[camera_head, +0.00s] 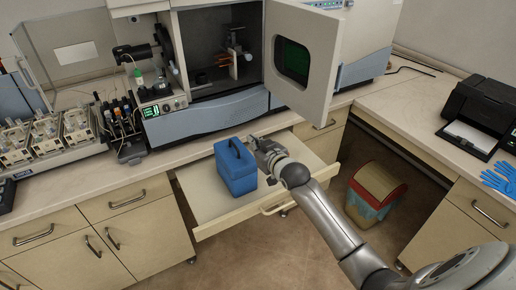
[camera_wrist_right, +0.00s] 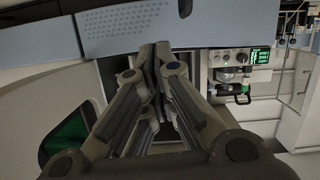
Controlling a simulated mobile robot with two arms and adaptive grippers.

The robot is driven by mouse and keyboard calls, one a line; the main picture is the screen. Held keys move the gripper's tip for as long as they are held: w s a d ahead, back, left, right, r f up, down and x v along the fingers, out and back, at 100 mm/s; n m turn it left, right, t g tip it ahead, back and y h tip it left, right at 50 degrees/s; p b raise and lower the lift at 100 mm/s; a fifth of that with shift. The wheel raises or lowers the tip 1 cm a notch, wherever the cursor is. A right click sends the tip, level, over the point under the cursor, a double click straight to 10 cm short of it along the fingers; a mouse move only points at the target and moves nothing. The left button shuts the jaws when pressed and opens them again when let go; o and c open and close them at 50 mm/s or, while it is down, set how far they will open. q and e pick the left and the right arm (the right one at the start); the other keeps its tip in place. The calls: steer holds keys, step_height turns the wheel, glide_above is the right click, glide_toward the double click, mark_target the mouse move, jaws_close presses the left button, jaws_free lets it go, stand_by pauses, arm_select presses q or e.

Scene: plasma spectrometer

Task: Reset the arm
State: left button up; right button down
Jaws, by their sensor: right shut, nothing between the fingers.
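My right gripper (camera_head: 262,148) is over the back part of the open drawer (camera_head: 203,200), just right of the blue box's upper part. Its fingers are shut with nothing between them; the right wrist view also shows the two fingers (camera_wrist_right: 155,52) brought together at the tips. My right arm comes in from the lower right of the head view. The left gripper is not in view.
A blue box (camera_head: 238,170) with a top handle stands upright in the drawer. Behind it is the spectrometer (camera_head: 205,118) with its door (camera_head: 303,55) open. A bin (camera_head: 375,190) stands under the counter at right. A printer (camera_head: 482,108) and blue gloves (camera_head: 498,180) lie farther right.

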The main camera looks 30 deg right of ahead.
steer(key=s+a+f+g, duration=0.3)
steer(key=s+a+f, duration=0.15)
steer(key=s, duration=0.35)
steer(key=s+a+f+g, duration=0.25)
steer(key=s+f, duration=0.25)
steer(key=s, duration=0.4)
steer(key=s+a+f+g, duration=0.2)
steer(key=s+g, duration=0.1)
steer(key=s, duration=0.9)
steer(key=s+a+f+g, duration=0.2)
steer(key=s+g, duration=0.1)
steer(key=s, duration=0.8)
step_height(320, 180, down, 28)
steer(key=s+r+n+g+b, duration=0.1)
steer(key=s+g+b, duration=0.1)
steer(key=s+d+f+b, duration=0.2)
steer(key=s+f, duration=1.4)
steer(key=f, duration=0.2)
steer(key=shift+s+d+f+g, duration=0.15)
steer(key=shift+d+g, duration=0.2)
